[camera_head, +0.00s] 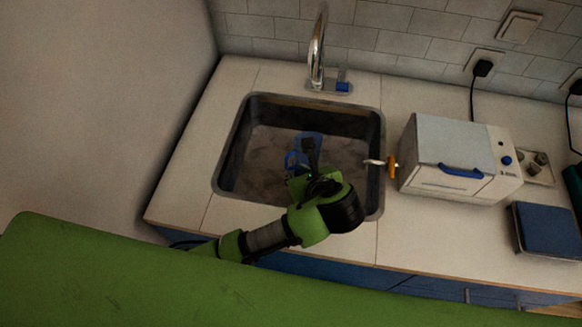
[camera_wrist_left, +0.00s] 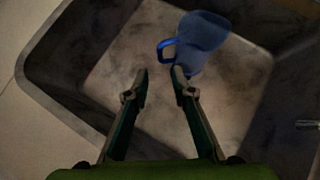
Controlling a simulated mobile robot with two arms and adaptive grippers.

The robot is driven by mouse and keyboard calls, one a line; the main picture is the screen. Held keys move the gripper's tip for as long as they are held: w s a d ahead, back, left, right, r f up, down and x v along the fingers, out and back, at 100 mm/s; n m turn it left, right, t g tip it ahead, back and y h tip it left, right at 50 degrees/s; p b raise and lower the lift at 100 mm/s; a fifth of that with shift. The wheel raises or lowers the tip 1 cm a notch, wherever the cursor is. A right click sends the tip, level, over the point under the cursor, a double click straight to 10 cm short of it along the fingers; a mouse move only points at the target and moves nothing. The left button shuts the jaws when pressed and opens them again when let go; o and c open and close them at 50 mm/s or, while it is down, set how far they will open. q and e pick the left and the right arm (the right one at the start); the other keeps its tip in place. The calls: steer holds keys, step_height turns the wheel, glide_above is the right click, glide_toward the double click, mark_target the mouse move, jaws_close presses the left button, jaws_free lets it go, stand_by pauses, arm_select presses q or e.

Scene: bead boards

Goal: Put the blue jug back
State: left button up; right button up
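The blue jug (camera_wrist_left: 203,38) lies or stands in the sink; its handle (camera_wrist_left: 166,48) points left in the left wrist view. In the head view the jug (camera_head: 308,139) shows only partly, behind my left gripper. My left gripper (camera_wrist_left: 160,75) is open, with its fingertips just short of the handle and nothing between them. In the head view my left gripper (camera_head: 309,147) reaches down over the sink. My right gripper is not seen in either view.
The dark sink (camera_head: 232,150) has raised walls around the jug. A tap (camera_head: 318,50) stands behind it. A white toaster oven (camera_head: 450,150) and a blue box (camera_head: 545,230) are on the right. The counter left of the sink (camera_head: 200,150) is clear.

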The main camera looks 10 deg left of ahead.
arm_select(q)
steer(key=shift+v, duration=1.55)
